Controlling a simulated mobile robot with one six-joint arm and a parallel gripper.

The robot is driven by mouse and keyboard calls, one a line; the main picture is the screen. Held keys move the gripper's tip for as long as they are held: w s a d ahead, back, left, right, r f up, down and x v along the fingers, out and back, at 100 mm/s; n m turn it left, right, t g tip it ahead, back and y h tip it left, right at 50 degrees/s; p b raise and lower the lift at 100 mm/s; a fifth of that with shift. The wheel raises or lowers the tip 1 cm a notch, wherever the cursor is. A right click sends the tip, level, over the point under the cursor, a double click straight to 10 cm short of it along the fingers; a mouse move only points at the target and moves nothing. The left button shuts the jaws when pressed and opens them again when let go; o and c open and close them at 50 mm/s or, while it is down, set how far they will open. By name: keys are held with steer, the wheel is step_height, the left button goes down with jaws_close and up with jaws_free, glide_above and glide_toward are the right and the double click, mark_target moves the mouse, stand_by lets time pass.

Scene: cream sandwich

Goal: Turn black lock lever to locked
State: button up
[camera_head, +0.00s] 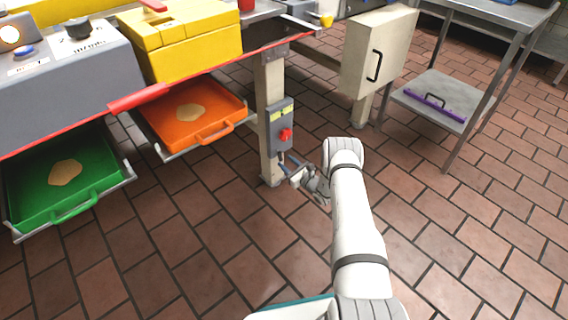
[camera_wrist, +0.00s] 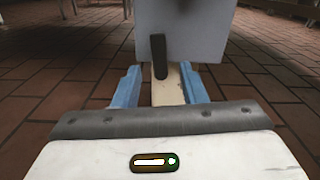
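A black lever (camera_wrist: 158,57) hangs straight down on the pale grey face of a box in the wrist view. In the head view the grey box (camera_head: 281,138) is fixed to a cream post and carries a red knob (camera_head: 286,134). I cannot make out the black lever clearly there. My gripper (camera_wrist: 160,78) is open, its two blue fingers spread to either side, below and in front of the lever. Nothing is held between them. In the head view my gripper (camera_head: 289,167) is just under the box's lower end, and whether it touches is unclear.
An orange tray (camera_head: 225,118) and a green tray (camera_head: 22,208) sit under the counter on the left. A cream cabinet (camera_head: 361,50) hangs at the right. A metal shelf table (camera_head: 440,84) stands further right. The tiled floor around my arm is clear.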

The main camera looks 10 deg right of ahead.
steer(key=shift+x, duration=1.2)
steer(key=shift+s, duration=0.1)
jaws_close()
